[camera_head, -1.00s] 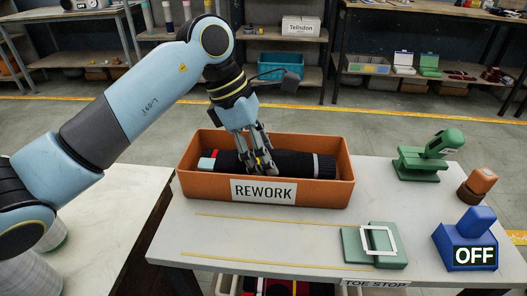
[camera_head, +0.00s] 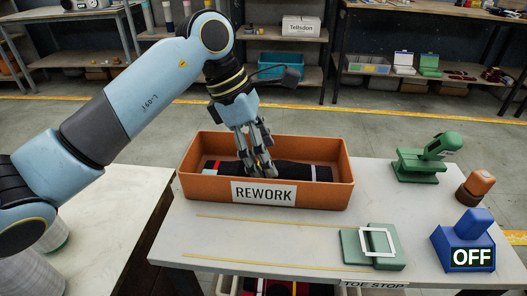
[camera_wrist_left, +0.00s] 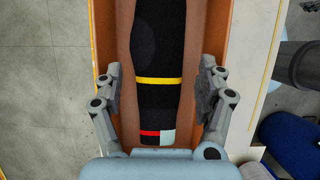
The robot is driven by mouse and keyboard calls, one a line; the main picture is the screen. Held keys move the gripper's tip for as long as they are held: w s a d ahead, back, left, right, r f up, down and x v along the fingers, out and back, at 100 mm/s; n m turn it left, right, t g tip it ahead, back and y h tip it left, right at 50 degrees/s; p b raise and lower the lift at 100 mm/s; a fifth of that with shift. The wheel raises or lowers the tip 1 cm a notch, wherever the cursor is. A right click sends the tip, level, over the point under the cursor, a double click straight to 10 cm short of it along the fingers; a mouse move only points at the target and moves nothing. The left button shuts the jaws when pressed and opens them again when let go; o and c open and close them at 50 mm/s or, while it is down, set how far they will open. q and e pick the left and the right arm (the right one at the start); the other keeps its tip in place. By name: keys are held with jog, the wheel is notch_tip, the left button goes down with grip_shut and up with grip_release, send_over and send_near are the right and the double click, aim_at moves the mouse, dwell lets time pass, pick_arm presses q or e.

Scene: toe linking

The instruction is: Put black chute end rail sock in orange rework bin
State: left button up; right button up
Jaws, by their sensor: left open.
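The black sock (camera_head: 300,172) lies inside the orange rework bin (camera_head: 335,197), stretched along its length. In the left wrist view the sock (camera_wrist_left: 157,55) shows a yellow band, a red stripe and a pale patch at its near end. My left gripper (camera_head: 257,172) reaches down into the bin over the sock. In the left wrist view its fingers (camera_wrist_left: 160,95) stand apart on either side of the sock, with gaps to it. The bin walls (camera_wrist_left: 217,30) also show there. My right gripper is not in view.
The bin stands on a pale table (camera_head: 290,228). To its right are a green tool (camera_head: 420,163), an orange-brown knob (camera_head: 477,185), a blue block marked OFF (camera_head: 465,240) and a green toe-stop block (camera_head: 355,248) with a white frame. The table's front is mostly clear.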

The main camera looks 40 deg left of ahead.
pick_arm(q)
notch_tip(320, 180, up, 6)
jog(key=p, duration=0.3)
jog(key=shift+f+b, duration=0.15)
jog(key=shift+b, duration=0.15)
dwell(0.4)
